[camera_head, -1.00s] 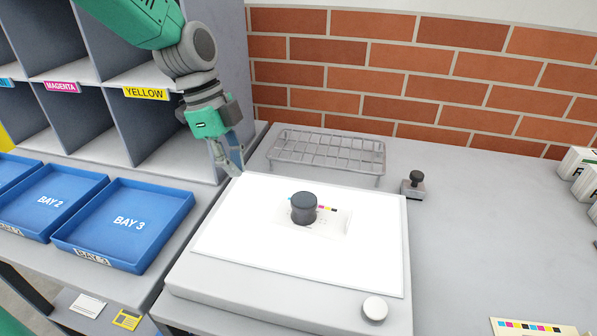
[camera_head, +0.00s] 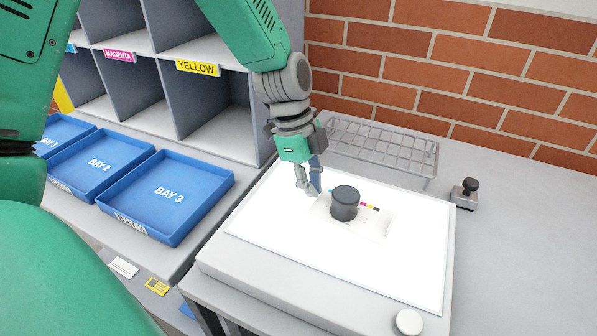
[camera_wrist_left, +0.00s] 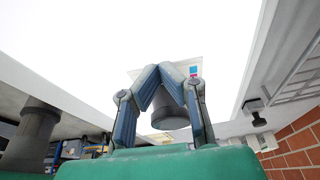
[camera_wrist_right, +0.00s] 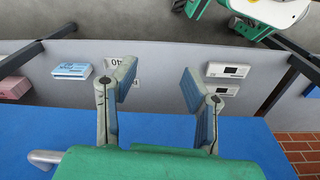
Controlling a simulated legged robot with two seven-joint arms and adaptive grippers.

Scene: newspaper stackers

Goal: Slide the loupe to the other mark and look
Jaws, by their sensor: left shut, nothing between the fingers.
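The loupe (camera_head: 344,203) is a dark grey cylinder standing upright on a pale printed card (camera_head: 372,222). The card has small colour patches along one edge and lies on the lit white panel (camera_head: 290,240). My left gripper (camera_head: 312,192) is shut and empty, pointing down just left of the loupe with a small gap seen from the head. In the left wrist view the closed fingers (camera_wrist_left: 157,72) overlap the loupe (camera_wrist_left: 170,108), which shows behind them. My right gripper (camera_wrist_right: 157,82) is open and empty in its wrist view, away from the panel.
A wire rack (camera_head: 385,150) stands behind the panel, close to my left wrist. A small stamp-like block (camera_head: 465,193) is to the right. A round white knob (camera_head: 409,321) sits at the panel's front corner. Blue bay trays (camera_head: 168,195) are on the left.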

